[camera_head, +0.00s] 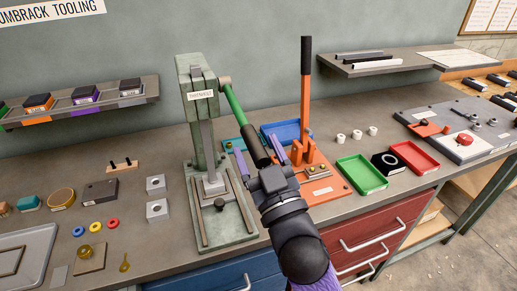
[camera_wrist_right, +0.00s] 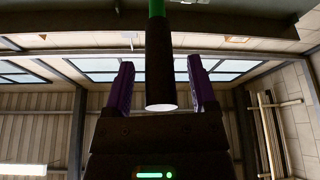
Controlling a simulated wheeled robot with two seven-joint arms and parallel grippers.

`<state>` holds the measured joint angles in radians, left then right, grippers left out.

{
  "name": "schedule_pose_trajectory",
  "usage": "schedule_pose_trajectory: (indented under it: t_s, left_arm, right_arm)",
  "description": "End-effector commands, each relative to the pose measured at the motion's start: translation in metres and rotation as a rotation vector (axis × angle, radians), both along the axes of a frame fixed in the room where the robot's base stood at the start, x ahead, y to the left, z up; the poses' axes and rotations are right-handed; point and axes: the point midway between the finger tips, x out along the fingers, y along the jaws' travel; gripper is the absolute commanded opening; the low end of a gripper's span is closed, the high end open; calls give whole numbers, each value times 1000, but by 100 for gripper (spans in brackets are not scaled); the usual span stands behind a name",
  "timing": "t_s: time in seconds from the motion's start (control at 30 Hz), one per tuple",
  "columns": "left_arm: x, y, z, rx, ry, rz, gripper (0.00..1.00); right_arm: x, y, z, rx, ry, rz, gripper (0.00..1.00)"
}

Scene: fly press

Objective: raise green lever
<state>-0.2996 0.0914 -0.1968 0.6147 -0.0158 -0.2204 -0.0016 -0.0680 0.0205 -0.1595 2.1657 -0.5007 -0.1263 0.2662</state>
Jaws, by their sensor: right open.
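The green lever (camera_head: 235,105) slants down to the right from the pivot of the grey-green press (camera_head: 196,95) and ends in a black grip (camera_head: 254,145). My right gripper (camera_head: 256,147) is open, with its purple fingers on either side of the grip's lower end. In the right wrist view the black grip (camera_wrist_right: 159,70) stands between the two purple fingers (camera_wrist_right: 160,65), with a visible gap on each side. The lever's green shaft (camera_wrist_right: 157,8) shows at the top of that view. My left gripper is not in view.
An orange press with an upright black-handled lever (camera_head: 305,75) stands close to the right of my gripper. A blue tray (camera_head: 286,131), green tray (camera_head: 361,175) and red tray (camera_head: 414,157) lie on the bench. Small blocks and rings lie to the left of the grey-green press.

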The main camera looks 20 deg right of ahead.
Motion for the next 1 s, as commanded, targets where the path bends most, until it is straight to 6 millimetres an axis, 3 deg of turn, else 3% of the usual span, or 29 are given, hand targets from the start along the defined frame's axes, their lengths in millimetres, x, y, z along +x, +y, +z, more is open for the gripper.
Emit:
schedule_pose_trajectory:
  t_s: [0.17,0.5,1.0]
  left_arm:
    - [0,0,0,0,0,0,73]
    - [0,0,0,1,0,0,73]
    - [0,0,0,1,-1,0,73]
  right_arm:
    - [0,0,0,0,0,0,71]
    - [0,0,0,1,0,0,0]
    - [0,0,0,1,0,0,0]
